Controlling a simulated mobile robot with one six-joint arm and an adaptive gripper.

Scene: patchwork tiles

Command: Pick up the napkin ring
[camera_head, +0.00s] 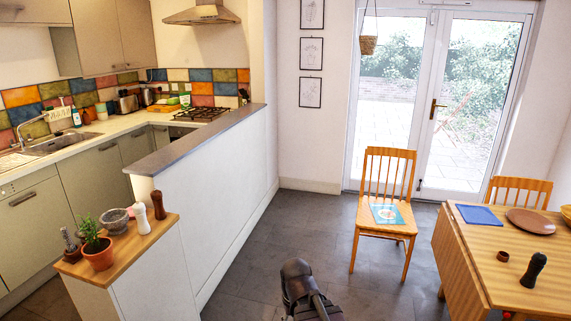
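A small brown ring-like object (503,256), which looks like the napkin ring, sits on the wooden table (463,262) at the right, near its left edge. It stands apart from the things around it, with a dark mill-shaped object to its right. A dark part of my own arm shows at the bottom centre, well left of the table. The fingers of my gripper cannot be made out in this view.
On the table are a black mill-shaped object (533,270), a brown plate (530,221) and a blue folded cloth (479,214). A wooden chair (385,215) stands left of the table. The grey floor (265,245) between the white half-wall (215,215) and chair is clear.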

